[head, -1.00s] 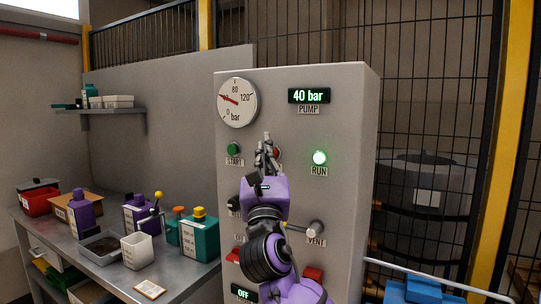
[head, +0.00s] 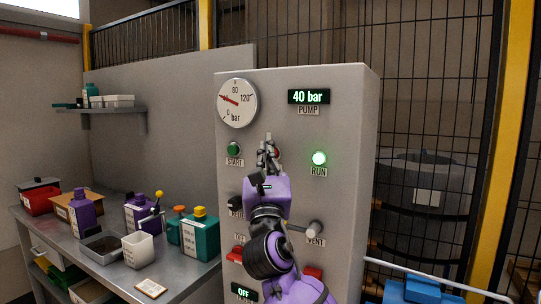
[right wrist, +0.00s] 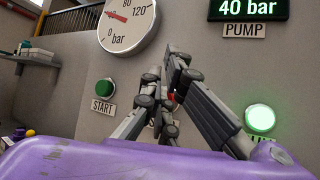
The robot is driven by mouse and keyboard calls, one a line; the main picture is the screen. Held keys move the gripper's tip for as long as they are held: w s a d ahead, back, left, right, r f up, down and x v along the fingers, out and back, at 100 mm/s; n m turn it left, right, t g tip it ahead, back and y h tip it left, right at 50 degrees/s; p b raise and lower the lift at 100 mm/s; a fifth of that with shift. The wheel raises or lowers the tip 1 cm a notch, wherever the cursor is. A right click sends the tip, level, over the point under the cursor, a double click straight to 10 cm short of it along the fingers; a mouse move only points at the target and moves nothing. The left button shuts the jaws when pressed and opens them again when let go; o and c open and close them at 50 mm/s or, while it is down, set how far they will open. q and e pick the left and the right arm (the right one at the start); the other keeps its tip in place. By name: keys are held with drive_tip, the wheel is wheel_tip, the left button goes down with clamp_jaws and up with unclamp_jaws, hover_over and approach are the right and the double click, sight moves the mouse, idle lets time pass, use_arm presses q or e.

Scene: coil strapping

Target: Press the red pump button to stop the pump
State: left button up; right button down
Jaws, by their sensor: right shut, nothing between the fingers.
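The red pump button (head: 278,153) is on the front of the grey control panel (head: 345,120), mostly hidden behind my right gripper (head: 268,142). Only a sliver of red shows beside the fingers. In the right wrist view a small bit of the red button (right wrist: 172,97) shows between the finger links. The right gripper (right wrist: 168,68) is shut and empty, its fingertips pointing up in front of the panel. I cannot tell whether it touches the button. The display (head: 309,96) reads 40 bar and the green RUN lamp (head: 319,158) is lit. My left gripper is not in view.
The green START button (head: 234,149) is left of the gripper, and the pressure gauge (head: 237,102) is above it. The VENT knob (head: 315,229) is below right. A workbench (head: 185,272) with bottles and boxes stands at the left. A mesh fence (head: 432,110) is at the right.

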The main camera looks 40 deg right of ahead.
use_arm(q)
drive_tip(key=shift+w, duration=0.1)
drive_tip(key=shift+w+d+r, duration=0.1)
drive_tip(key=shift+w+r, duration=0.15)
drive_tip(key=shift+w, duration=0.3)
use_arm(e)
drive_tip(key=shift+w+d, duration=0.1)
drive_tip(key=shift+d, duration=0.15)
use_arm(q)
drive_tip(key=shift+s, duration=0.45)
use_arm(e)
drive_tip(key=shift+w+d, duration=0.1)
drive_tip(key=shift+d, duration=0.15)
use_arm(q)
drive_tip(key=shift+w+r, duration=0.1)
use_arm(e)
drive_tip(key=shift+a, duration=0.1)
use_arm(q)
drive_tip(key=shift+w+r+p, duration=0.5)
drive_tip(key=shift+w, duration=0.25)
use_arm(e)
drive_tip(key=shift+s+a, duration=0.3)
drive_tip(key=shift+a, duration=0.45)
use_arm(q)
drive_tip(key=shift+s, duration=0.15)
